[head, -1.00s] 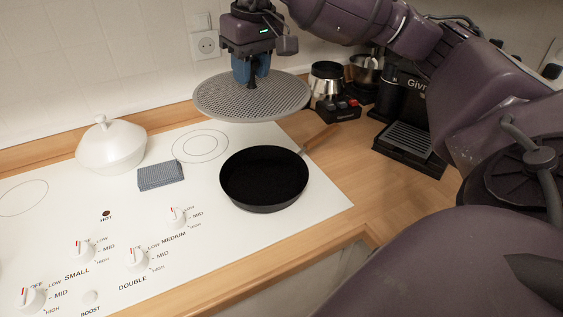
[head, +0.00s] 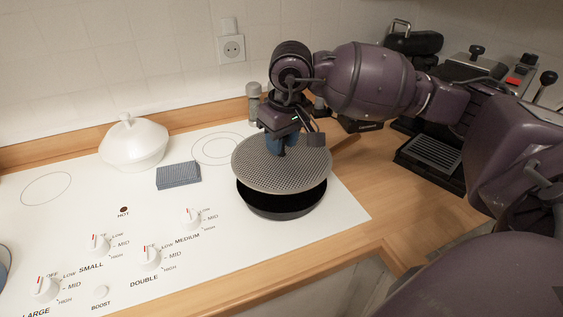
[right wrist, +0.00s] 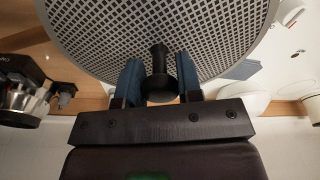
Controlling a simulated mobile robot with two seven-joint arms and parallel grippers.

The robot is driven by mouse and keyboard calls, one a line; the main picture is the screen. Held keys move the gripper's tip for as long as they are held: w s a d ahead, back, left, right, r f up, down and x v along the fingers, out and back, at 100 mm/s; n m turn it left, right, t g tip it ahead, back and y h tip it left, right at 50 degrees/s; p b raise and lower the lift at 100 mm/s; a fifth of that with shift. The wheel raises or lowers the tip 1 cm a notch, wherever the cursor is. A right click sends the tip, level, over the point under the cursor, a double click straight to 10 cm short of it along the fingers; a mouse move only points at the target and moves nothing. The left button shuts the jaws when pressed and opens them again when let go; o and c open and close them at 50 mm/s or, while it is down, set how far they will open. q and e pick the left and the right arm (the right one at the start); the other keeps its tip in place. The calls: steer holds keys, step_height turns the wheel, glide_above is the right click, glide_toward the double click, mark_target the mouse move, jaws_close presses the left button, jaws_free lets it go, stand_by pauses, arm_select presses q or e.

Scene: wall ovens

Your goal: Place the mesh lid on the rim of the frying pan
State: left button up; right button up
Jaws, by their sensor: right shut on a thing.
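The mesh lid (head: 262,172) is a round grey perforated disc in the head view. My right gripper (head: 283,150) is shut on its black knob (right wrist: 159,70), which shows between the two blue fingers in the right wrist view. The lid is over the black frying pan (head: 284,208), shifted toward the back left, so the pan's front and part of its right side show. A dark gap shows below the lid's front edge; I cannot tell whether its back edge touches the rim. The pan stands on the white cooktop. My left gripper is not in view.
A white lidded pot (head: 134,143) and a blue-grey sponge (head: 178,175) are left of the pan on the cooktop (head: 95,195). Control knobs line its front. A coffee machine (head: 437,150) stands at the right. A grey-capped grinder (head: 254,100) is behind the lid.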

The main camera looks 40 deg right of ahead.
mark_target(283, 155)
steer(key=shift+f, duration=2.95)
steer(key=o, duration=0.6)
steer(key=shift+f, duration=0.15)
steer(key=o, duration=0.4)
